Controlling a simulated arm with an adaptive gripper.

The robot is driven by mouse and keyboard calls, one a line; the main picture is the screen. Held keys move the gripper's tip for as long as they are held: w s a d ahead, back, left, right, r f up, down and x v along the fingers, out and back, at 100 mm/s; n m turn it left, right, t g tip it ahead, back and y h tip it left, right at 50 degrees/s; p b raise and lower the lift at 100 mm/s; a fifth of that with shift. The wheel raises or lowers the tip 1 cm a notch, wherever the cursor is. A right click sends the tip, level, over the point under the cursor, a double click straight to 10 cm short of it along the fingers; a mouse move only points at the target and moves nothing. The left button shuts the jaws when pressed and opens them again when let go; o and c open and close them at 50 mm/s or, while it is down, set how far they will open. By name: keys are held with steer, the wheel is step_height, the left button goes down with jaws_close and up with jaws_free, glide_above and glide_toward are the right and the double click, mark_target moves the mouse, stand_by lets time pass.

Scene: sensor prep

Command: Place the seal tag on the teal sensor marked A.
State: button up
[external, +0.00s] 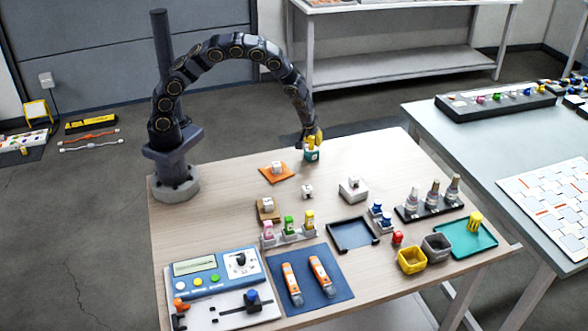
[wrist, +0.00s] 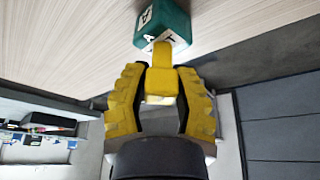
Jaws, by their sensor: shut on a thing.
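The teal sensor (external: 312,155) is a small cube at the far edge of the wooden table. In the wrist view the teal sensor (wrist: 150,28) shows white letters, one of them an A. My gripper (external: 315,138) is directly above it, pointing down. In the wrist view my gripper (wrist: 162,75) has its yellow fingers shut on a yellow seal tag (wrist: 161,56). The tag's far end meets the cube's face in that view; I cannot tell whether it touches or is just in front. The fingers partly hide the tag in the external view.
A blue mat (external: 328,290), a black tray (external: 352,234) and a teal tray (external: 484,240) lie toward the front. Table around the teal sensor is clear.

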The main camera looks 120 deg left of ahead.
steer(key=o, duration=0.7)
steer(key=v, duration=1.2)
steer(key=shift+r, duration=0.2)
steer(key=s+d+r+m+h, duration=0.1)
steer(key=s+d+r+m, duration=0.25)
steer(key=d+r, duration=0.5)
steer(key=s+d+r+m+g+h, duration=0.1)
steer(key=s+d+r+m, duration=0.1)
steer(key=s+d+m, duration=0.5)
steer(key=s+d+r+m+h, duration=0.2)
steer(key=s+d+m, duration=0.5)
steer(key=s+d, duration=0.4)
steer(key=d+r, duration=0.1)
steer(key=d, duration=0.3)
steer(key=shift+g+h, duration=0.3)
steer(key=shift+g, duration=0.1)
steer(key=shift+s+d+m, duration=0.1)
steer(key=shift+m, duration=0.15)
